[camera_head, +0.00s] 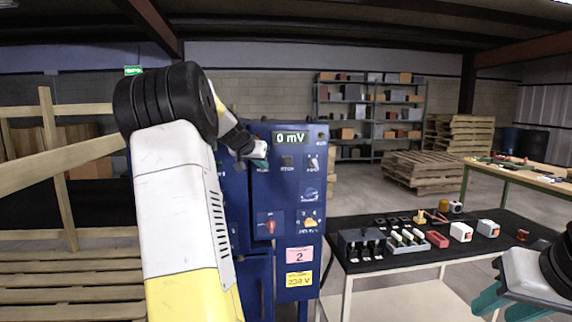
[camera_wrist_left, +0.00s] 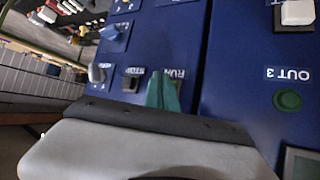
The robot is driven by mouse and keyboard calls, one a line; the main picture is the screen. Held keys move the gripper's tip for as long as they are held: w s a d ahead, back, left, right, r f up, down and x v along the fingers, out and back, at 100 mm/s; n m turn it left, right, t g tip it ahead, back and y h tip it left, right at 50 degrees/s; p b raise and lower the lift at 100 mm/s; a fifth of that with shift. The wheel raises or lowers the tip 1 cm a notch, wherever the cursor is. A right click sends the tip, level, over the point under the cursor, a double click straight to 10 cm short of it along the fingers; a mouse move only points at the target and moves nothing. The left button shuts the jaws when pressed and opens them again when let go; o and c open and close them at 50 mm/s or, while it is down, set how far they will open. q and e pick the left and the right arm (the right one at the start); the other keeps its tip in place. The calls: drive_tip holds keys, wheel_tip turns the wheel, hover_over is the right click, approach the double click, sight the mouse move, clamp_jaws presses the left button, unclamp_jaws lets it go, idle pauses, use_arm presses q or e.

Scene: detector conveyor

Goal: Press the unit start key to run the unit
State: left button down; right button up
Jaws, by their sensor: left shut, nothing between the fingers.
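The blue unit panel (camera_head: 287,225) stands upright in the middle of the head view, with a display (camera_head: 290,138) reading "0 mV". My left gripper (camera_head: 260,162) is shut and empty, its teal fingertips at the RUN key position. In the left wrist view the closed fingertips (camera_wrist_left: 163,93) are just at the RUN label (camera_wrist_left: 174,74) and hide the key, so I cannot tell whether they touch it. A dark STOP key (camera_wrist_left: 130,84) sits beside them; it also shows in the head view (camera_head: 287,161). My right gripper (camera_head: 504,305) is open and empty at the lower right.
A grey selector knob (camera_wrist_left: 97,73) and a green button labelled OUT 3 (camera_wrist_left: 288,100) flank the keys. A red-handled switch (camera_head: 269,226) is lower on the panel. A black-topped table (camera_head: 400,262) with small parts stands at right.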

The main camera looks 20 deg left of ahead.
use_arm(q)
drive_tip(key=shift+w, duration=0.1)
drive_tip(key=shift+w+a, duration=0.2)
drive_tip(key=shift+w, duration=0.1)
drive_tip(key=shift+w+a, duration=0.3)
drive_tip(key=shift+w, duration=0.1)
idle(0.8)
idle(0.3)
drive_tip(key=shift+s+d, duration=0.5)
drive_tip(key=shift+s, duration=0.3)
drive_tip(key=s+d, duration=0.1)
drive_tip(key=s, duration=0.2)
drive_tip(key=s+d, duration=0.1)
drive_tip(key=shift+s+d, duration=0.15)
drive_tip(key=shift+d, duration=0.15)
idle(0.5)
